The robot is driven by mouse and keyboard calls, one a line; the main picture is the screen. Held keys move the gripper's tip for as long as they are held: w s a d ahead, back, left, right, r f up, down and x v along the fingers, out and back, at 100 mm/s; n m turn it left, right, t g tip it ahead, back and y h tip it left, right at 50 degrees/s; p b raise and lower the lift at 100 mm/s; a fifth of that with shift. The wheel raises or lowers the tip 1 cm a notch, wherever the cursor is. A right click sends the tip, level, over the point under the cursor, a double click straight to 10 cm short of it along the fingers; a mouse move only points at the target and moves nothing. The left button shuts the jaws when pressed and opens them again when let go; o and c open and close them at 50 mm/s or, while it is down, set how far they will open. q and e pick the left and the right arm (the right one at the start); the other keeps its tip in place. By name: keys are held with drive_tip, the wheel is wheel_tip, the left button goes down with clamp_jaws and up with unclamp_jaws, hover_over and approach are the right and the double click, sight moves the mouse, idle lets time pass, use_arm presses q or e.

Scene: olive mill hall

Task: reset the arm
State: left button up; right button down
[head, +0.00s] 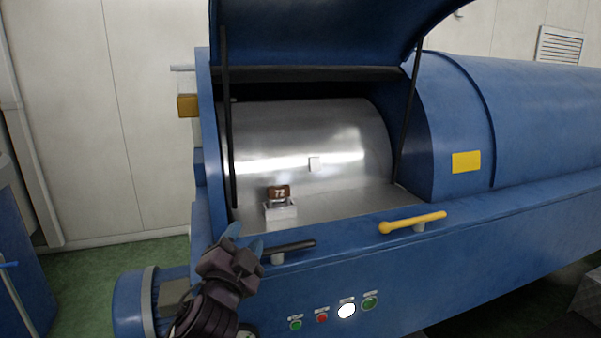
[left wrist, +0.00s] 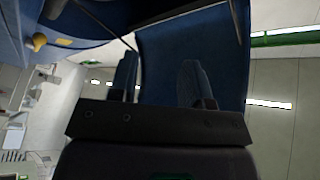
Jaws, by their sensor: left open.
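My left gripper (head: 242,240) is in front of the blue machine's lower left front, near the black handle (head: 292,247). Its jaws are open and nothing shows between them. In the left wrist view the two fingers of the left gripper (left wrist: 158,80) stand apart, with the blue raised cover (left wrist: 165,45) behind them. My right gripper shows in neither view.
The blue machine (head: 500,120) has its cover (head: 310,30) raised on black struts, baring a steel drum (head: 300,140). A brown tag marked 72 (head: 279,191) stands at a small white box (head: 281,211). A yellow handle (head: 412,222) and several buttons (head: 346,311) are on the front.

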use_arm(q)
drive_tip(key=s+a+f+n+g+y, duration=0.5)
drive_tip(key=a+f, duration=0.3)
drive_tip(key=f, duration=0.3)
drive_tip(key=s+a+f+n+g, duration=0.25)
drive_tip(key=s+f+g, duration=0.2)
drive_tip(key=s, duration=0.55)
drive_tip(key=s+a+f+n+g, duration=0.2)
drive_tip(key=s+a+f+g, duration=0.15)
drive_tip(key=s+f, duration=0.4)
drive_tip(key=s+a+f+n+g, duration=0.2)
drive_tip(key=s+a+f+g, duration=0.15)
drive_tip(key=s, duration=0.75)
drive_tip(key=w+f+t, duration=0.3)
drive_tip(key=f+t, duration=0.1)
drive_tip(key=f, duration=0.2)
drive_tip(key=w+f+t+h+b, duration=0.1)
drive_tip(key=w+f+t, duration=0.2)
drive_tip(key=f, duration=0.3)
drive_tip(key=shift+w+m+t+h, duration=0.3)
drive_tip(key=shift+w+m+t, duration=0.05)
drive_tip(key=shift+w, duration=0.35)
drive_tip(key=shift+d+f, duration=0.1)
